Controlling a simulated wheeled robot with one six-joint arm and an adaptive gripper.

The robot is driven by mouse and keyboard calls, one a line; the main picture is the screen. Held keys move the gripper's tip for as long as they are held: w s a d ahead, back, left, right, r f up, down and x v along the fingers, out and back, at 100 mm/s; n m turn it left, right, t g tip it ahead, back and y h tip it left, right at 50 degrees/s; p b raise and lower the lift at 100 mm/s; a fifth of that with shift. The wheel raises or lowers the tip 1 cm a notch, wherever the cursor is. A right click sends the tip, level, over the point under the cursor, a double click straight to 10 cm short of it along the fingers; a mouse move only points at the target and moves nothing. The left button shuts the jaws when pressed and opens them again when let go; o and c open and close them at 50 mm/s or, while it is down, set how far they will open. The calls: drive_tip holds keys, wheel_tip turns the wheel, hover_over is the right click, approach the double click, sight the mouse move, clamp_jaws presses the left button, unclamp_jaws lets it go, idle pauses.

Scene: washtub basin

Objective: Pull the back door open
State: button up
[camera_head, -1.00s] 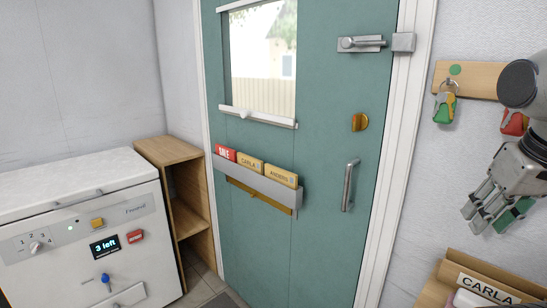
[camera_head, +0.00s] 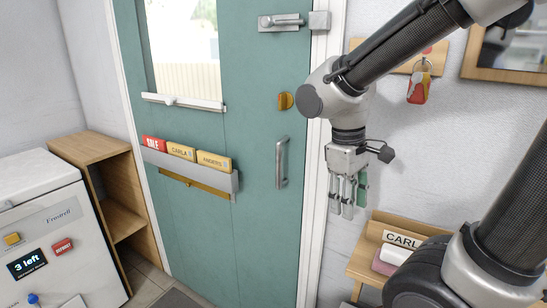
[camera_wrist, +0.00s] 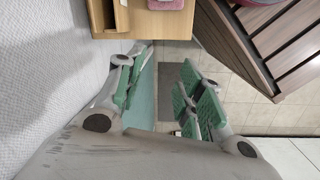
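The teal back door (camera_head: 255,215) stands shut in its white frame (camera_head: 316,190). A vertical silver pull handle (camera_head: 282,163) sits on its right side, with a brass turn knob (camera_head: 286,101) above it. A silver slide bolt (camera_head: 280,22) is near the top, facing a catch (camera_head: 320,21) on the frame; I cannot tell if it is engaged. My gripper (camera_head: 346,212) hangs fingers down to the right of the handle, apart from it, in front of the frame and wall. In the wrist view, my gripper (camera_wrist: 163,92) is open and empty, its green-padded fingers spread.
A wooden shelf with a CARLA sign (camera_head: 402,240) stands right of the door, close to my gripper. A red key tag (camera_head: 418,92) hangs above. A white appliance (camera_head: 50,240) and a wooden shelf unit (camera_head: 125,190) stand left. A dark mat (camera_head: 178,299) lies before the door.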

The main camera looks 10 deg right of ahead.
drive_tip(key=w+a+f+n+h, duration=0.5)
drive_tip(key=w+n+h, duration=0.1)
drive_tip(key=n+h, duration=0.15)
drive_tip(key=n+t+h, duration=0.6)
drive_tip(key=n+t, duration=0.4)
drive_tip(key=n, duration=0.2)
approach(277, 159)
drive_tip(key=x, duration=0.3)
drive_tip(key=shift+m, duration=0.25)
drive_tip(key=x, duration=0.7)
drive_tip(key=shift+w+d, duration=0.3)
clamp_jaws()
